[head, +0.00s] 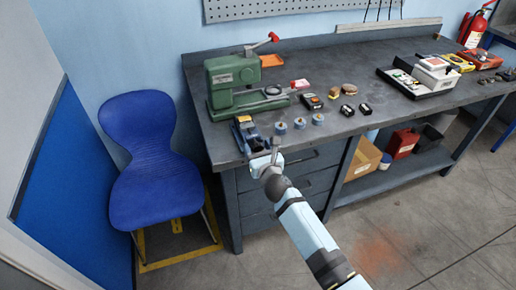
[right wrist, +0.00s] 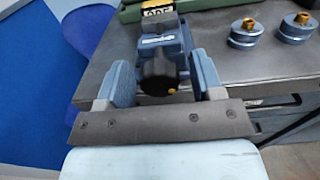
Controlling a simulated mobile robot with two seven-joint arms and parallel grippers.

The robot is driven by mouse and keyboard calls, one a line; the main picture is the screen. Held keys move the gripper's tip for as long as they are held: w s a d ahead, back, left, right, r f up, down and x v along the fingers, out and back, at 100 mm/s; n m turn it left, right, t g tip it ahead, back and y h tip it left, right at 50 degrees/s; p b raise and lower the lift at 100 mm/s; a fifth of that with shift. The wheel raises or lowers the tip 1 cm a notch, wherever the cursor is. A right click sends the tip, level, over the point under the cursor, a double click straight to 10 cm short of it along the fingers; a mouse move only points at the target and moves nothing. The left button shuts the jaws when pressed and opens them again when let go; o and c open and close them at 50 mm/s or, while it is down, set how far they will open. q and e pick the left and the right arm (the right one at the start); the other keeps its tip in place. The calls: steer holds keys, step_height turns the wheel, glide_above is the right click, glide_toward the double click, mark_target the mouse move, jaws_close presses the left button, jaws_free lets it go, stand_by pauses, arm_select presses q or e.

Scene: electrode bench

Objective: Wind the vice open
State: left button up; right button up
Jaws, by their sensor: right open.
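The small blue vice (head: 245,136) sits at the front left edge of the bench. In the right wrist view the vice (right wrist: 176,50) shows end-on, with its round black handle knob (right wrist: 155,76) facing me; the knob has a yellow dot at its lower right. A yellow-and-black labelled piece (right wrist: 160,20) is at the vice's far end. My right gripper (head: 275,146) is at the bench's front edge, just in front of the vice. Its fingers (right wrist: 163,80) are open, one on each side of the knob, with gaps showing. My left gripper is out of view.
A green press (head: 232,82) with a red-tipped lever stands behind the vice. Several blue round pieces with brass tops (head: 299,123) stand to its right. A blue chair (head: 150,150) is left of the bench (head: 350,129). The floor in front is clear.

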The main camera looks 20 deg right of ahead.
steer(key=c, duration=0.9)
